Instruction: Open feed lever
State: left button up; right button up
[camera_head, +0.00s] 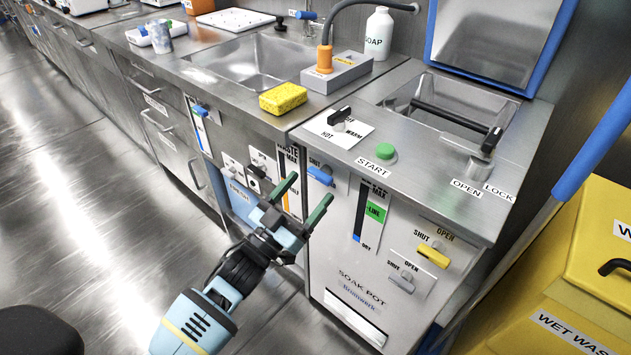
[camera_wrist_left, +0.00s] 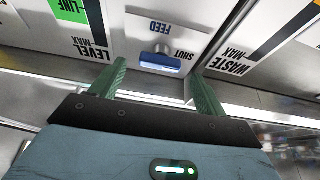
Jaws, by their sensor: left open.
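The feed lever is a blue handle (camera_head: 321,175) on a white plate on the steel cabinet front, beside the word SHUT. In the left wrist view the blue lever (camera_wrist_left: 160,61) lies crosswise under the words FEED and SHUT. My left gripper (camera_head: 313,186) is open and empty, with green fingers pointing at the cabinet front close to the lever. In the wrist view the lever appears between and just beyond the two fingertips (camera_wrist_left: 158,71). I cannot tell whether the fingers touch it. My right gripper is not in view.
A yellow lever (camera_head: 433,255) and a grey lever (camera_head: 402,283) sit lower right on the same panel. A level gauge (camera_head: 362,205) is just right of the feed plate. The green START button (camera_head: 385,151) is on the counter above. Yellow bins (camera_head: 590,260) stand at right.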

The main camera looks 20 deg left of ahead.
aim_at(317, 179)
pick_arm(q)
jog(key=shift+x, duration=1.7)
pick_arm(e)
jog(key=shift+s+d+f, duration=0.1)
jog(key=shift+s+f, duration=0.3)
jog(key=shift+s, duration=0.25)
